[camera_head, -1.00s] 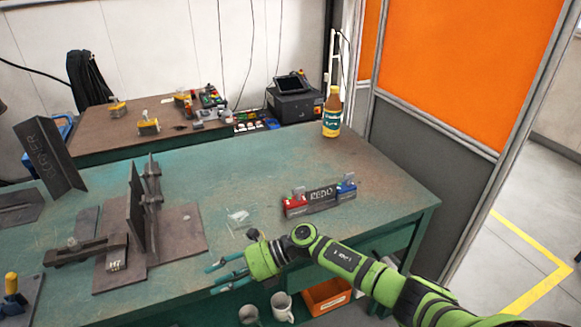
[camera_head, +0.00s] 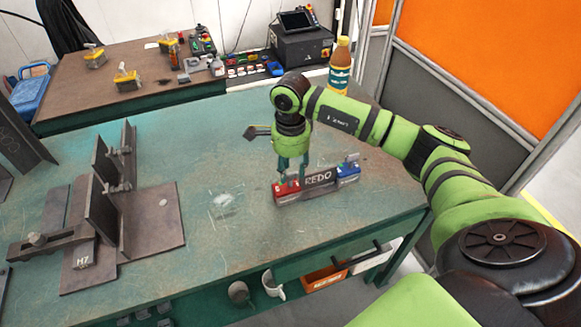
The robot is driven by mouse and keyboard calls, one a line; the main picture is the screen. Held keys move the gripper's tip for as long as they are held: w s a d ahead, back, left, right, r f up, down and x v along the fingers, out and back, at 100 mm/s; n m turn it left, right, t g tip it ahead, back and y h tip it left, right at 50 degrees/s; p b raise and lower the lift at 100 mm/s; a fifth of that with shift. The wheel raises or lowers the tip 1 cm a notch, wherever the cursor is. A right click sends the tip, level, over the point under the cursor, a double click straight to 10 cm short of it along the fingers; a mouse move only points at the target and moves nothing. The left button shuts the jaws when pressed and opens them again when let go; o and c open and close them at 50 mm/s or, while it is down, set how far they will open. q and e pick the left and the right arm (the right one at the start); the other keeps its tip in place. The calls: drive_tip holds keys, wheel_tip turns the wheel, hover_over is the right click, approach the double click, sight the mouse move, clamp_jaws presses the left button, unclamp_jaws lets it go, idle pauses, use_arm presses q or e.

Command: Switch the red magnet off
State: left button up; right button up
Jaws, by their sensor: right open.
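The red magnet (camera_head: 284,191) sits at the left end of a dark bar marked REDO (camera_head: 320,183) on the green workbench. A blue magnet (camera_head: 348,174) is at the bar's right end. My right gripper (camera_head: 292,174) points down right over the red magnet, with its fingers open around its top. The fingers hide the upper part of the red magnet, so I cannot tell whether they touch it or how its switch stands. My left gripper is not in view.
A steel fixture marked H7 (camera_head: 150,220) stands on the left of the workbench (camera_head: 225,245). A bottle (camera_head: 340,68) stands at the back right. An orange bin (camera_head: 325,278) and mugs (camera_head: 272,284) are below. The bench middle is mostly clear.

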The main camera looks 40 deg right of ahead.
drive_tip(key=shift+w+d+f, duration=0.1)
drive_tip(key=shift+d+f, duration=0.05)
drive_tip(key=shift+f, duration=0.8)
clamp_jaws()
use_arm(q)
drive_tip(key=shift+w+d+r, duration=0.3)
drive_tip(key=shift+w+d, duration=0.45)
